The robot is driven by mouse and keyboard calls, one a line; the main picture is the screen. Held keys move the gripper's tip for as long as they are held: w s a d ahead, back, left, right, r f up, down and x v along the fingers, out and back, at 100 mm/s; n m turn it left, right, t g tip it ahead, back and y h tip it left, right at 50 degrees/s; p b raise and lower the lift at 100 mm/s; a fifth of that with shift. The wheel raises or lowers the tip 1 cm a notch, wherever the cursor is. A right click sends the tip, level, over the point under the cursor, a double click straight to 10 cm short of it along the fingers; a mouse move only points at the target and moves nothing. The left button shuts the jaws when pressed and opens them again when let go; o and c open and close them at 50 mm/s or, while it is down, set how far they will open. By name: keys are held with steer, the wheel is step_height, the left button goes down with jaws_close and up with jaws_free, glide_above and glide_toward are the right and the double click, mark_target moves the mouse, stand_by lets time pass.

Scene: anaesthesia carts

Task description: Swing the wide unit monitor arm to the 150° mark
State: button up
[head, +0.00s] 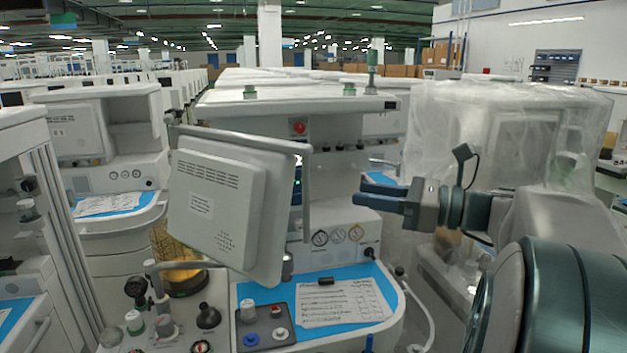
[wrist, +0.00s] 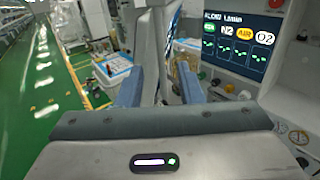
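The wide unit's monitor (head: 222,205) hangs tilted in front of the machine, its vented white back towards the head camera. A pale rail (head: 240,138) runs along its top and down its right edge. The arm's pivot is mostly hidden, and I cannot make out a degree scale or the 150° mark. My gripper (head: 358,189) is right of the monitor, with blue fingers pointing left at its right edge, apart from it. The fingers are open, with a visible gap. In the wrist view my gripper (wrist: 159,92) shows a pale upright edge (wrist: 150,45) ahead between the fingers.
The machine's flow display (wrist: 236,45) is close on the right in the wrist view. Below are a blue worktop (head: 385,280) with a paper sheet (head: 340,303) and gauges (head: 338,236). A plastic-wrapped unit (head: 450,130) stands right; another cart (head: 110,150) stands left.

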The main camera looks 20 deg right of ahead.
steer(key=p+x, duration=0.1)
steer(key=x, duration=0.9)
steer(key=shift+w+a, duration=0.25)
steer(key=shift+a, duration=0.05)
jaws_close()
